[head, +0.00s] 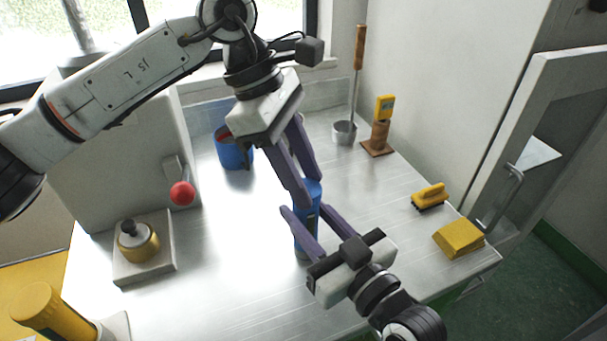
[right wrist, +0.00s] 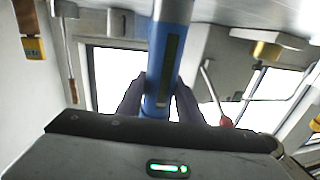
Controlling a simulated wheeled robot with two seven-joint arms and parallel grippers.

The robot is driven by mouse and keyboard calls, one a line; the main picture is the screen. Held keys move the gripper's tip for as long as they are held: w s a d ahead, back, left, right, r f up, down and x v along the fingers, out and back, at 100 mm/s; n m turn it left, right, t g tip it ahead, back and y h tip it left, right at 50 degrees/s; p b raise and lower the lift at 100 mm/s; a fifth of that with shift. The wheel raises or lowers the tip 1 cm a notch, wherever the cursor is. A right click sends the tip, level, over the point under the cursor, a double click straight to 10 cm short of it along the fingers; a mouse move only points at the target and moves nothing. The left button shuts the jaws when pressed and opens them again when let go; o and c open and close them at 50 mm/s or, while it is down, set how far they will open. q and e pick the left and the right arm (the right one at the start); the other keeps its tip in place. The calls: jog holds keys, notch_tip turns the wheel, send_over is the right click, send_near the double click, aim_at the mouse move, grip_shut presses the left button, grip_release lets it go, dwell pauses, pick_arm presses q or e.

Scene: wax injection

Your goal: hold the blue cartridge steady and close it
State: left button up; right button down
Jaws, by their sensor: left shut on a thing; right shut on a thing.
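The blue cartridge (head: 304,236) stands upright on the metal table, near the middle of the head view. In the right wrist view its blue body (right wrist: 158,80) shows a dark strip down one side. My right gripper (head: 305,212) reaches in from the lower right and is shut on the cartridge body, one finger on each side. My left gripper (head: 309,189) comes down from above and is shut on the cartridge's top end. The left fingers partly cover the top, so I cannot tell how its cap sits.
A blue pot (head: 233,153) stands behind. A gold pot (head: 138,243) on a plate and a red knob (head: 182,193) are left. A metal cup (head: 344,133), yellow gauge (head: 384,107), yellow brush (head: 429,196) and yellow block (head: 459,239) are right. The front table is clear.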

pick_arm(q)
jog(key=m, duration=0.2)
jog(key=m+g, duration=0.1)
jog(key=m, duration=0.1)
jog(key=shift+w+g+y, duration=0.1)
jog(key=shift+g+y, duration=0.2)
jog(key=m+y, duration=0.1)
jog(key=m, duration=0.2)
jog(key=m+g+y, duration=0.1)
jog(key=m, duration=0.1)
jog(key=shift+d+m, duration=0.2)
jog(key=shift+m, duration=0.2)
jog(key=m+y, duration=0.1)
jog(key=m, duration=0.1)
jog(key=m+y, duration=0.1)
jog(key=m, duration=0.2)
jog(key=shift+m+g, duration=0.3)
jog(key=m+y, duration=0.2)
jog(key=m, duration=0.3)
jog(key=shift+m, duration=0.4)
jog(key=o, duration=1)
jog(key=shift+d+r, duration=0.1)
jog(key=shift+r, duration=2.15)
